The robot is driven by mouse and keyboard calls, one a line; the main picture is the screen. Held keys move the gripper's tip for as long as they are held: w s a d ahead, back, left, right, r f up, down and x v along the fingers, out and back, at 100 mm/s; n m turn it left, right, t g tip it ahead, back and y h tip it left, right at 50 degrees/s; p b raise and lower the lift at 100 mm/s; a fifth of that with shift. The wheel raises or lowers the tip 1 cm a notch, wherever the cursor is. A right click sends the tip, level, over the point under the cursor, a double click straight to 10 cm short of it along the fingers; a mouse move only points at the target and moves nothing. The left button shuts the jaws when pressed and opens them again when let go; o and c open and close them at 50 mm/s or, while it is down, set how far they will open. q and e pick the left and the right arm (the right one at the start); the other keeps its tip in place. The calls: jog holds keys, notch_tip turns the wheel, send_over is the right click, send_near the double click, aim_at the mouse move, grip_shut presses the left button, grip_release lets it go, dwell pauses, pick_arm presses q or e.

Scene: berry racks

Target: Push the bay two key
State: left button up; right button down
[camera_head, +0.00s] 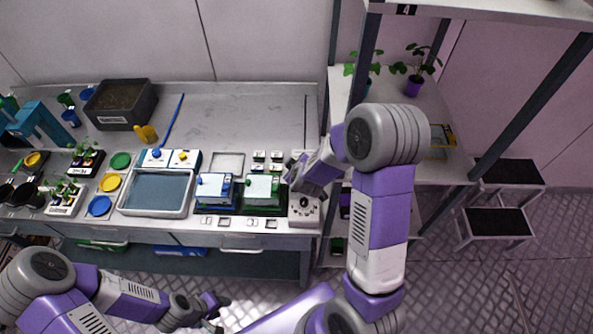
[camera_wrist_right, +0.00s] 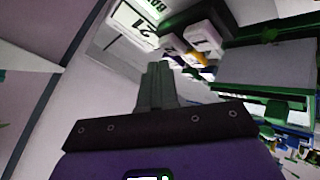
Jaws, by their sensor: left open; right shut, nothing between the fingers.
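In the right wrist view, white key-like blocks (camera_wrist_right: 204,40) show beyond the fingertips, beside a white plate with dark figures (camera_wrist_right: 140,20). My right gripper (camera_wrist_right: 155,70) is shut and empty, just right of the key cluster; contact cannot be told. My left gripper (camera_head: 214,309) is open and empty, low in front of the bench.
A blue device (camera_head: 215,188) stands left of the green one. A white box with a dark dial (camera_head: 305,208) sits at the bench's right end. A grey-rimmed tray (camera_head: 126,203) lies further left. A shelf rack with plants (camera_head: 415,88) stands to the right.

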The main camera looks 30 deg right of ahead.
jog(key=shift+f, duration=0.1)
dwell(0.5)
jog(key=shift+f+b, duration=0.3)
jog(key=shift+f, duration=0.25)
dwell(0.4)
jog(key=shift+r+p, duration=0.6)
jog(key=shift+r, duration=0.1)
notch_tip(320, 180, up, 6)
jog(key=p, duration=0.6)
